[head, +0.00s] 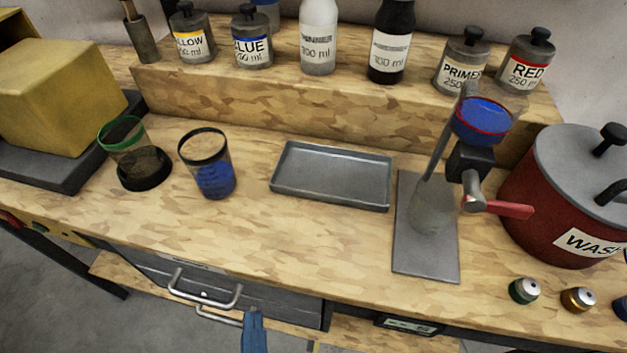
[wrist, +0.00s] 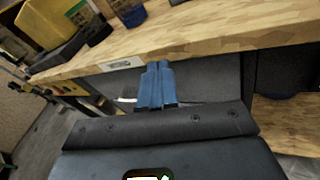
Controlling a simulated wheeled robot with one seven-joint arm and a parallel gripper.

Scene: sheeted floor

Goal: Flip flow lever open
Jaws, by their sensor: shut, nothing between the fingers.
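The flow lever (head: 508,209) is red and sticks out to the right, roughly level, from a grey valve body beneath a black block (head: 467,162). A cup (head: 483,120) with a red rim and blue contents sits above the block on a metal stand (head: 410,250). A translucent vessel (head: 432,212) stands on the stand's base plate below the valve. My gripper (head: 253,318) has blue fingers and is at the bottom of the head view, in front of the drawers, far left of the lever. In the wrist view its fingers (wrist: 157,72) are together and empty, near the bench's front edge. The lever is not visible there.
A red pot (head: 545,195) marked WASH stands close right of the lever. Small capped jars (head: 524,290) sit in front of it. A grey tray (head: 330,176) and a cup of blue (head: 213,180) stand left. A drawer handle (head: 205,290) juts out near my gripper.

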